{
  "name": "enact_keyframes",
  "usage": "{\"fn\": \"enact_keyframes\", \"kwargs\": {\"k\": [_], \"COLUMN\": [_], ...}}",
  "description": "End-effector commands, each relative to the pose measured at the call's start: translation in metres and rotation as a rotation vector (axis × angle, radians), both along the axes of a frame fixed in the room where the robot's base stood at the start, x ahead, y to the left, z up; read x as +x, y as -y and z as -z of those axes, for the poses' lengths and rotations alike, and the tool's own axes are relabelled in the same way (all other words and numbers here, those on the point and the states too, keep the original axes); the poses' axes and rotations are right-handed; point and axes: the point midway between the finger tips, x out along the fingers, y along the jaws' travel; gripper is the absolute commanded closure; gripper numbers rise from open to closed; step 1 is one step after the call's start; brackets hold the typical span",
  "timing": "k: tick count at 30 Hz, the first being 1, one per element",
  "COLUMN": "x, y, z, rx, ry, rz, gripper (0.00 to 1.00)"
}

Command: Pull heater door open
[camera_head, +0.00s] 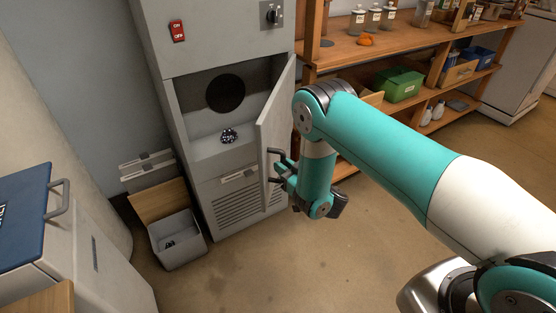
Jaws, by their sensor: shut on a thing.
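The heater (228,47) is a tall grey cabinet left of centre in the head view. Its door (273,140) is swung open on the right side and stands out towards me. The opening shows a dark round hole (226,93) in the back wall and a small dark-and-white patterned object (229,135) on the floor inside. My gripper (277,167) is at the door's outer face, shut on the door's handle (274,153). The fingers are small in view and partly hidden by my wrist.
A grey bin (178,240) stands on the floor left of the heater. A blue-lidded box (22,215) with a handle is at the near left. Wooden shelves (345,50) with jars and a green crate (398,84) stand behind my arm. The floor before the heater is clear.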

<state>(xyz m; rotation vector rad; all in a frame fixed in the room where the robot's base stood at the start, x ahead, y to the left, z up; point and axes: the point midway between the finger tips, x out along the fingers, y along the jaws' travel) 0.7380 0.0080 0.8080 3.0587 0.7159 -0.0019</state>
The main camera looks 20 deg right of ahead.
Motion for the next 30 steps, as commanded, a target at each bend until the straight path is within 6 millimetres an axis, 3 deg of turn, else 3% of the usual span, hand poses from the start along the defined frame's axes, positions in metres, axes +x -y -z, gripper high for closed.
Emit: {"fn": "enact_keyframes", "kwargs": {"k": [17, 18, 21, 30], "x": [-0.0013, -0.0013, -0.0015, -0.0037], "y": [0.0021, 0.0022, 0.0022, 0.0027], "z": [-0.0012, -0.0013, -0.0011, -0.0003], "rx": [0.007, 0.007, 0.007, 0.003], "ry": [0.001, 0.001, 0.001, 0.000], "rz": [-0.013, -0.013, -0.013, -0.015], "gripper": [1.00, 0.81, 0.59, 0.59]}}
